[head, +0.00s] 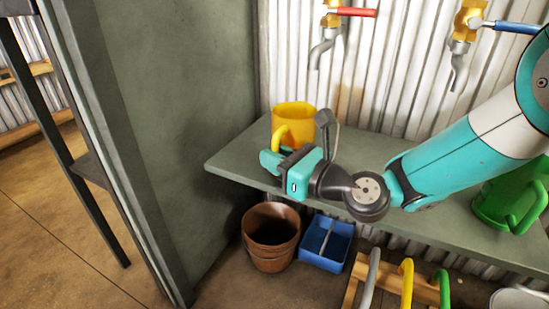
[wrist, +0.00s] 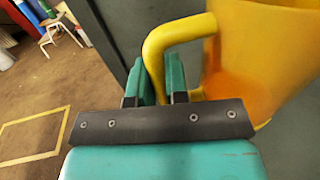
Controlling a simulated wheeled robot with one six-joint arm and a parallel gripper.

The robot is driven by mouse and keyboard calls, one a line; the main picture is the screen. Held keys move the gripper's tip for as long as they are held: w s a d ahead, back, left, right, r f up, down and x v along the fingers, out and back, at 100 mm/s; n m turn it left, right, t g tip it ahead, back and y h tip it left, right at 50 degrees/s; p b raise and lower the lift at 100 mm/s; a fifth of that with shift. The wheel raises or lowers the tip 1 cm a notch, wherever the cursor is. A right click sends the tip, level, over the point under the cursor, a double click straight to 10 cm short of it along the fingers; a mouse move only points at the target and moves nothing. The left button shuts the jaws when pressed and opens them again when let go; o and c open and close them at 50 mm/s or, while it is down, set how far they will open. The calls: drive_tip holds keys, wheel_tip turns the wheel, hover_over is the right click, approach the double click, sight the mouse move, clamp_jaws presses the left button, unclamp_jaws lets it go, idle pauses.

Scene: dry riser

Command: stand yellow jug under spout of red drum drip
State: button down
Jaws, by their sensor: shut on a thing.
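The yellow jug (head: 297,116) is upright at the left end of the grey shelf (head: 375,152); its base is partly hidden, so I cannot tell whether it touches the shelf. My gripper (head: 277,157) is shut on the jug's handle. In the wrist view, the handle of the jug (wrist: 262,55) passes between the fingers of my gripper (wrist: 161,82). A tap with a red lever (head: 348,12) is on the corrugated wall, and its grey spout (head: 318,52) hangs above and a little right of the jug. No red drum shows.
A blue-levered tap (head: 463,45) is at the upper right. A green jug (head: 508,195) stands on the shelf's right part, behind my arm. Brown pots (head: 270,237) and a blue crate (head: 326,243) are below. A grey-green panel (head: 165,120) rises left of the shelf.

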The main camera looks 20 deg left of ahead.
drive_tip(key=shift+f+b, duration=0.65)
drive_tip(key=shift+f, duration=0.2)
drive_tip(key=shift+w+r+p, duration=0.25)
drive_tip(key=shift+w+p, duration=0.4)
drive_tip(key=shift+w, duration=0.3)
drive_tip(key=shift+w+d+f+p, duration=0.15)
drive_tip(key=shift+w+p, duration=0.75)
drive_tip(key=shift+w, duration=1.05)
drive_tip(key=shift+w+d+p, duration=0.2)
drive_tip(key=shift+w+p, duration=0.7)
drive_tip(key=shift+w, duration=1)
drive_tip(key=shift+f, duration=0.45)
drive_tip(key=c, duration=1)
unclamp_jaws()
drive_tip(key=shift+c, duration=0.2)
